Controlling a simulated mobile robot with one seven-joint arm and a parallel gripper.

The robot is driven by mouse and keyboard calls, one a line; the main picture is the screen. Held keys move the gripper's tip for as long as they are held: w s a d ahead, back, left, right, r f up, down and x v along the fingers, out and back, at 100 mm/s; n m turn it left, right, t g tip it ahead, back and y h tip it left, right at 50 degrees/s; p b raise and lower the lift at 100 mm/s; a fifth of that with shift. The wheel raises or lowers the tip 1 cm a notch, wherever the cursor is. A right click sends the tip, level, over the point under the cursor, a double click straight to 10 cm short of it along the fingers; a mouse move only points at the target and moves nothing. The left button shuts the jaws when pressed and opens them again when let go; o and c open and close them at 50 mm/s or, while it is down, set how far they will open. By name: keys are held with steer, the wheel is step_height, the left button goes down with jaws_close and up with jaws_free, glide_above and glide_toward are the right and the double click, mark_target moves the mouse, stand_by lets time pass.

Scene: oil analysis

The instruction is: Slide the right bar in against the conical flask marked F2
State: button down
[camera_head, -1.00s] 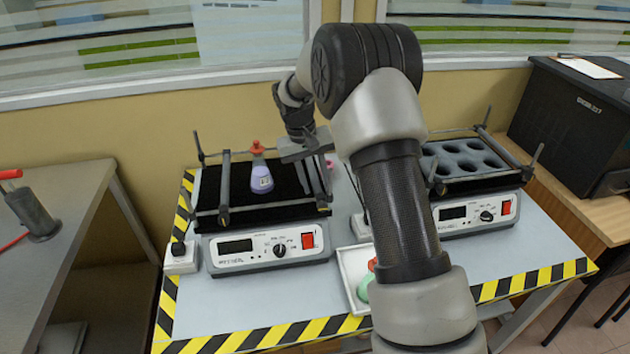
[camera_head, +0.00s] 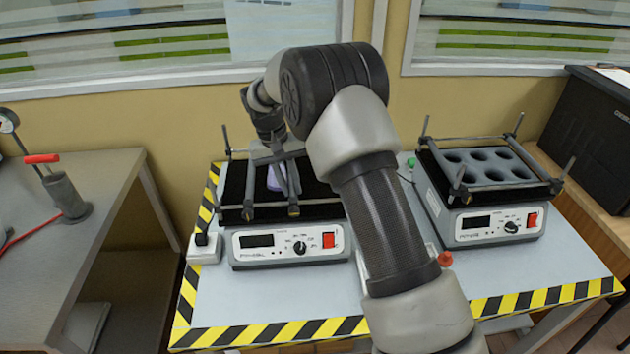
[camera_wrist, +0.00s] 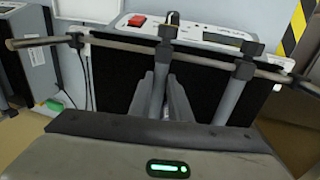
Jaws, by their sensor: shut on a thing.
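The left shaker (camera_head: 290,245) carries two grey bars across its black platform. My gripper (camera_wrist: 165,95) is shut on the right bar (camera_wrist: 166,57), between the fingers in the wrist view. In the head view the front end of the right bar (camera_head: 294,211) lies near the middle of the platform. The left bar (camera_head: 249,185) stands apart on the left; it also shows in the wrist view (camera_wrist: 236,85). A conical flask with lilac liquid (camera_head: 273,180) stands between the bars, partly hidden by my gripper. Its mark is unreadable, and contact with the right bar cannot be judged.
A second shaker (camera_head: 492,228) with a holed block stands to the right. A green object (camera_head: 411,162) lies by its back left corner. A red-topped object (camera_head: 445,259) shows beside my arm. A side bench (camera_head: 105,190) stands left of the striped table.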

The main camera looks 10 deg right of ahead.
steer(key=shift+a, duration=1.8)
steer(key=c, duration=1.6)
jaws_free()
steer(key=shift+c, duration=0.2)
steer(key=a+r+p, duration=0.1)
steer(key=a+r, duration=0.2)
steer(key=r, duration=1.4)
steer(key=shift+a+p, duration=0.2)
steer(key=shift+p, duration=0.2)
